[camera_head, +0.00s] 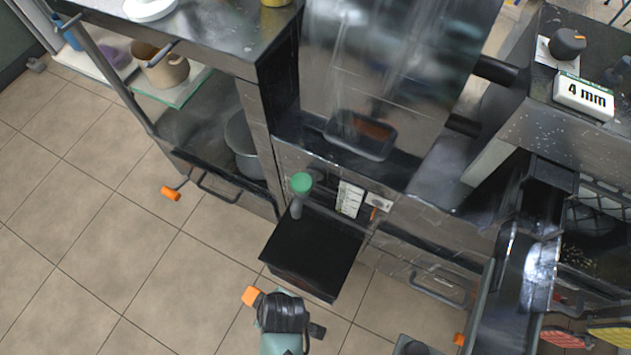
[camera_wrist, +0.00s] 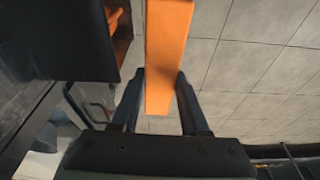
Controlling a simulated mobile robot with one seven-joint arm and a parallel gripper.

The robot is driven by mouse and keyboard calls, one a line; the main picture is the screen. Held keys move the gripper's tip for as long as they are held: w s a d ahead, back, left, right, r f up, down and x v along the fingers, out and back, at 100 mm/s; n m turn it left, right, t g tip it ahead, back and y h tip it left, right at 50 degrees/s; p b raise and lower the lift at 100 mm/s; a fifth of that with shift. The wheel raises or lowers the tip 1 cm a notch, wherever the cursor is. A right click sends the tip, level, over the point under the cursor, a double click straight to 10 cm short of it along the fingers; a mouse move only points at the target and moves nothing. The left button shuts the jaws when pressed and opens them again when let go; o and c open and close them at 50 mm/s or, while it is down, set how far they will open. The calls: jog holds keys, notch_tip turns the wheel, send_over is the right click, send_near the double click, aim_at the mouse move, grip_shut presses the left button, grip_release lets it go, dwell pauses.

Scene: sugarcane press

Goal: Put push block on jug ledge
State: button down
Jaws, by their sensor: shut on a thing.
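An orange block, apparently the push block (camera_wrist: 168,50), is between the two dark fingers of my gripper (camera_wrist: 160,78) in the wrist view. The gripper is shut on it, and the block extends away past the fingertips. In the head view, the block's orange end (camera_head: 251,296) shows at the left of my gripper (camera_head: 262,301); the fingers are hard to make out there. A flat black shelf, apparently the jug ledge (camera_head: 312,250), juts from the machine's front, above and right of my gripper in the picture. A clear gap shows between block and ledge.
A green-topped grey lever (camera_head: 301,184) stands at the ledge's back left. An orange-tipped handle (camera_head: 171,193) sticks out from the cabinet at left. A metal chute (camera_head: 530,265) stands at right. Tiled floor (camera_head: 150,290) is open at lower left.

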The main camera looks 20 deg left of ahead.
jog(key=shift+s+f, duration=0.15)
jog(key=shift+f, duration=0.55)
jog(key=shift+w+a+f+n, duration=0.1)
jog(key=shift+w+n, duration=0.1)
jog(key=shift+n, duration=0.1)
jog(key=w+b, duration=0.1)
jog(key=w, duration=0.3)
jog(key=w+b, duration=0.1)
jog(key=w, duration=0.4)
jog(key=w+b, duration=0.1)
jog(key=w, duration=0.3)
jog(key=shift+w+d, duration=0.25)
jog(key=shift+w, duration=0.15)
jog(key=w+b, duration=0.1)
jog(key=w, duration=0.2)
jog(key=shift+w, duration=0.35)
jog(key=shift+d+f, duration=0.1)
jog(key=shift+f, duration=0.55)
jog(key=shift+f+b, duration=0.15)
jog(key=shift+b, duration=0.15)
jog(key=shift+c, duration=2.1)
grip_release()
